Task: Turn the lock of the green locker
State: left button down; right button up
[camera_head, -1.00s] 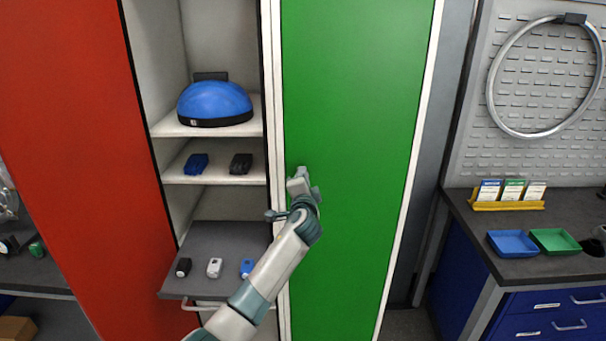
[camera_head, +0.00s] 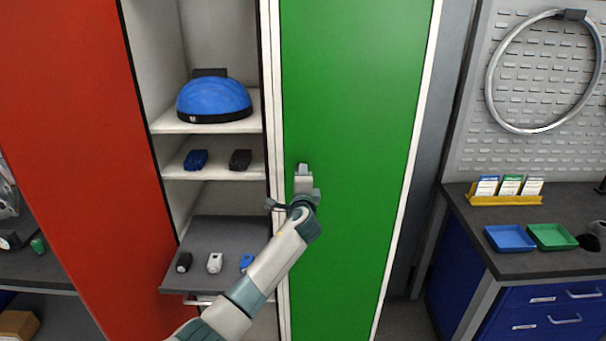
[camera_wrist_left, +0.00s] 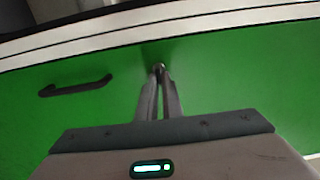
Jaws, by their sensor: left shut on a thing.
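The green locker (camera_head: 350,120) has its door shut and stands in the middle of the head view; its green door (camera_wrist_left: 240,95) also fills much of the left wrist view. My left gripper (camera_head: 303,168) reaches the door near its left edge. In the left wrist view the two fingers of my left gripper (camera_wrist_left: 159,72) are close together on the lock (camera_wrist_left: 159,66), a small round metal piece mostly hidden by the fingertips. A dark handle (camera_wrist_left: 75,86) is on the door to the left of the fingers in that view. My right gripper is not in view.
An open locker with a red door (camera_head: 70,130) stands to the left. Its shelves hold a blue helmet (camera_head: 214,98) and small items, and a grey drawer (camera_head: 230,232) sticks out near my left arm. A workbench (camera_head: 520,260) with trays is at the right.

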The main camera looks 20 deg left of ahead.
pick_arm(q)
jog(key=c, duration=1.9)
grip_release()
jog(key=shift+s, duration=0.1)
jog(key=shift+b+v, duration=2.45)
jog(key=shift+v, duration=6.15)
